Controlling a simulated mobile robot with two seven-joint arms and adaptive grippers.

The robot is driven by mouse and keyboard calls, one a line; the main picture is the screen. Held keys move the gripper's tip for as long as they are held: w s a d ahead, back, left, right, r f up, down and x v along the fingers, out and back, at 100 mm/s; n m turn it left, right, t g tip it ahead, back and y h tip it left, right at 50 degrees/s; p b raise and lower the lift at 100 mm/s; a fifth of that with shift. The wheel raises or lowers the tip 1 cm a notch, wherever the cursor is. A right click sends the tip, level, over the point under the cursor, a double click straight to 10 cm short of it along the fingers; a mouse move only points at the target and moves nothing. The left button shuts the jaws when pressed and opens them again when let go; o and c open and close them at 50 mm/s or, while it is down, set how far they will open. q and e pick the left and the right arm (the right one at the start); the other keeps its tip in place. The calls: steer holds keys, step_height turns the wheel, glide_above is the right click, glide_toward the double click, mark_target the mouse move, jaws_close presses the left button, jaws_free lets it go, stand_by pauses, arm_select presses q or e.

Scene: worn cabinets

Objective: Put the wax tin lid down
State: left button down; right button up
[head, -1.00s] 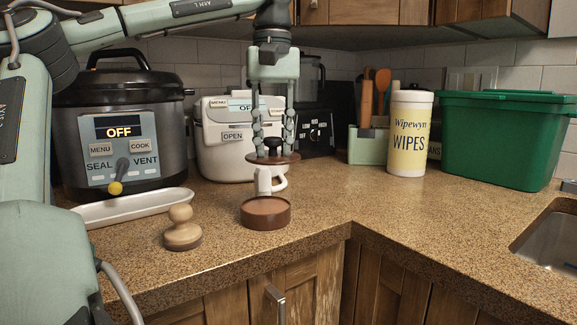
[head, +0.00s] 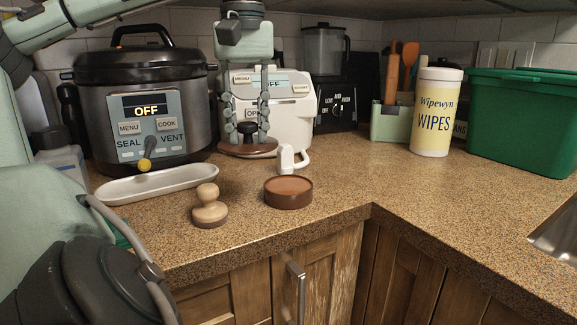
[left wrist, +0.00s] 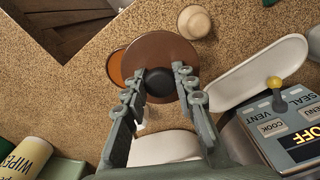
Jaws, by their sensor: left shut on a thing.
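My left gripper (head: 247,128) is shut on the black knob of the wax tin lid (head: 263,151), a brown disc held level. In the head view the lid is in front of the white appliance, up and left of the open wax tin (head: 288,203), a brown round tin with orange-brown wax. In the left wrist view the gripper (left wrist: 159,84) holds the lid (left wrist: 158,46), which covers part of the tin (left wrist: 115,68). The lid looks clear of the counter, but its height is hard to judge. My right gripper is not in view.
A wooden stamp (head: 209,211) stands left of the tin. A long white tray (head: 160,184) lies before the dark cooker (head: 145,95). The white appliance (head: 292,115) is behind the lid. Wipes (head: 434,120) and a green bin (head: 525,120) stand right. Counter right of the tin is clear.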

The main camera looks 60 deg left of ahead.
arm_select(q)
steer(key=p, duration=0.1)
glide_above(289, 185)
step_height(289, 185, down, 4)
steer(key=shift+s+a+f, duration=0.1)
steer(key=shift+f, duration=2)
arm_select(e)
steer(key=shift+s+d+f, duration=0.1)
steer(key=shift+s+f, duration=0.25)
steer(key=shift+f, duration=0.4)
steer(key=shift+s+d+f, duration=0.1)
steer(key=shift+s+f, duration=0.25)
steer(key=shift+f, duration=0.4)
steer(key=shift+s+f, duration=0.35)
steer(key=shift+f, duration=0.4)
arm_select(q)
steer(key=shift+f, duration=0.15)
steer(key=c, duration=1.2)
jaws_free()
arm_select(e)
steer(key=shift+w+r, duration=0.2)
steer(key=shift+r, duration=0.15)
